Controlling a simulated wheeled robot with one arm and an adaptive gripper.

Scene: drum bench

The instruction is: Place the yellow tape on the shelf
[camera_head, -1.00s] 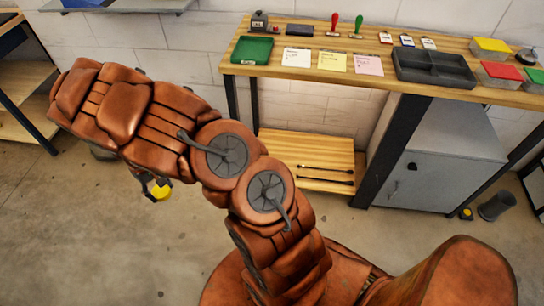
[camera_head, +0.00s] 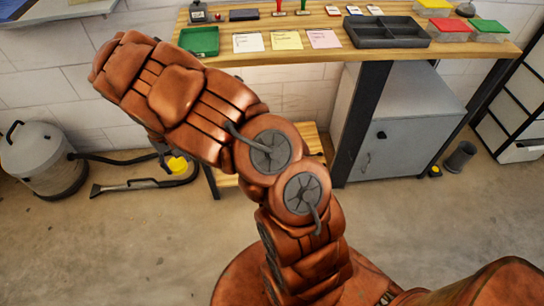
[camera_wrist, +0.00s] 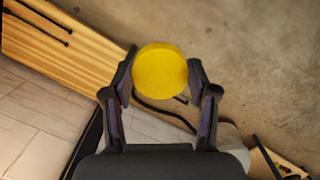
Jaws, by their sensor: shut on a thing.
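The yellow tape (camera_wrist: 160,70) is a round yellow disc held between the two dark fingers of my gripper (camera_wrist: 160,76) in the wrist view. In the head view the tape (camera_head: 177,165) shows small below my arm, left of the bench, with my gripper (camera_head: 163,154) mostly hidden behind the arm. The low wooden shelf (camera_head: 311,137) under the bench is largely covered by my arm. In the wrist view the wooden shelf (camera_wrist: 78,52) lies at the upper left with dark rods on it, apart from the tape.
The bench top (camera_head: 340,70) carries a green tray (camera_head: 199,41), note sheets and a dark divided tray (camera_head: 386,32). A grey vacuum (camera_head: 42,160) with hose and floor nozzle stands at the left. A grey cabinet (camera_head: 405,120) is under the bench. The front floor is open.

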